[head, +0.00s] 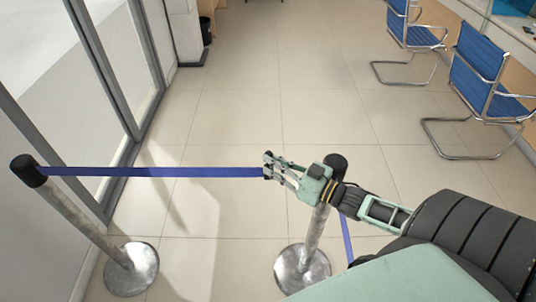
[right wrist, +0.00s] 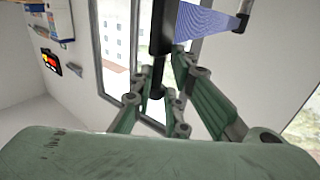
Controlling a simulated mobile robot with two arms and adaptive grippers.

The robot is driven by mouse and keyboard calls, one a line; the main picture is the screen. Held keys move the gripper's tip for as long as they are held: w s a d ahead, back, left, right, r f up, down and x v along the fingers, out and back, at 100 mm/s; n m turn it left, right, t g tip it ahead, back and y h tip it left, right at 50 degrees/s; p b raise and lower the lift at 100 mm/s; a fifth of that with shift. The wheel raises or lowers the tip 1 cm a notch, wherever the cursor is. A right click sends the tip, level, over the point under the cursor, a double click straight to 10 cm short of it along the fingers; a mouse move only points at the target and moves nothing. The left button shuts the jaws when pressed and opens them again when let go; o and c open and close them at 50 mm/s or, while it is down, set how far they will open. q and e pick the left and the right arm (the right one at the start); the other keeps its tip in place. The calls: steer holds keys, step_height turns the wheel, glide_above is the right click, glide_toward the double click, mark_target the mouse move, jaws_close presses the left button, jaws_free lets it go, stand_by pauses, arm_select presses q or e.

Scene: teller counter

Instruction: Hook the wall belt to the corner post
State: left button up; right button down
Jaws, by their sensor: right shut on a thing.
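The blue wall belt (head: 150,172) is pulled out straight from the black head of the left post (head: 28,170), near the glass wall. My right gripper (head: 270,166) is shut on the belt's dark end piece, which shows as a black bar between the fingers in the right wrist view (right wrist: 157,88). The belt (right wrist: 205,22) also shows there. The other post, which I take as the corner post, has a black head (head: 336,164) just right of my right gripper, partly behind my wrist. The belt end is apart from that head, to its left. My left gripper is not in view.
Another blue belt (head: 346,238) runs down and forward from near the corner post. Round metal bases (head: 302,270) (head: 131,268) stand on the tiled floor. Blue chairs (head: 482,50) stand at the upper right. The floor beyond the belt is clear.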

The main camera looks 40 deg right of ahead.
steer(key=shift+w+d+r, duration=0.15)
steer(key=shift+r, duration=0.05)
